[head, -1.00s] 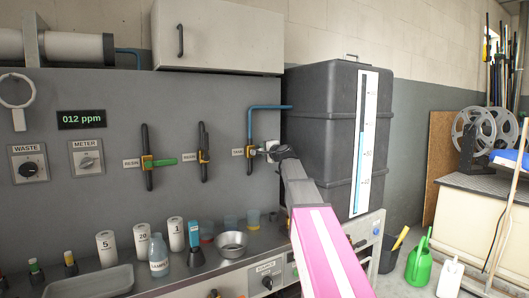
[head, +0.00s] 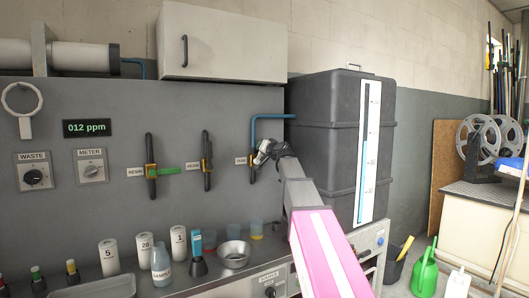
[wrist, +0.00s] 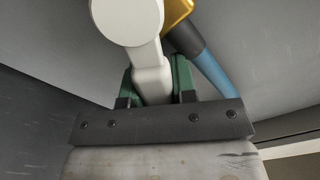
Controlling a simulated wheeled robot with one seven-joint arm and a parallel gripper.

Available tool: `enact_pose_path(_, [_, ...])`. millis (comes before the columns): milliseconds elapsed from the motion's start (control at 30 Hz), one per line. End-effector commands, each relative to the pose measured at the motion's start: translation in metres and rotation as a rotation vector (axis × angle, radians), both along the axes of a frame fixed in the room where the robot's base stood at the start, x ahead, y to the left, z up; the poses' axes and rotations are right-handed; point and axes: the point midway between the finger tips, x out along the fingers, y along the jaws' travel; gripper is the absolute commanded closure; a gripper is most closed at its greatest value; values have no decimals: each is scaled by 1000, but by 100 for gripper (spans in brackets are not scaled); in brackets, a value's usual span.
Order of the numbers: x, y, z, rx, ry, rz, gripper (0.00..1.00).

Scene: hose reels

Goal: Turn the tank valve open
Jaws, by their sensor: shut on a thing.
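The tank valve (head: 253,164) is a brass body on a dark vertical pipe on the grey panel, below a bent blue pipe and right of a small label. My gripper (head: 266,149) is at the valve's right side and partly covers it. In the wrist view, the pale valve handle (wrist: 150,72), with a broad round end, lies between the green fingers of my gripper (wrist: 155,85). The fingers are shut on its stem. The brass body (wrist: 179,10) and blue pipe (wrist: 214,76) show behind. The handle's exact angle is hard to tell in the head view.
The tall dark tank (head: 325,135) with a level gauge (head: 367,150) stands close right of the valve. Two similar valves, resin (head: 151,170) and a middle one (head: 207,163), are to the left. Bottles, cups and a metal bowl (head: 234,254) stand on the counter below.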

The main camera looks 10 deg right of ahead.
Motion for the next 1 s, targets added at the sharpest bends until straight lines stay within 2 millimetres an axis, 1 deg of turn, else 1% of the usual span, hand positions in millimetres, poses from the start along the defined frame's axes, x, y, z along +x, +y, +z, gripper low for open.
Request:
enact_pose_path(200, [-6,12,6,-186,-78,1,100])
enact_pose_path(500, [-11,25,9,-393,-162,1,100])
enact_pose_path(767, [-14,32,10,-495,-205,0,100])
enact_pose_path(1000, [-15,34,9,-529,-218,1,100])
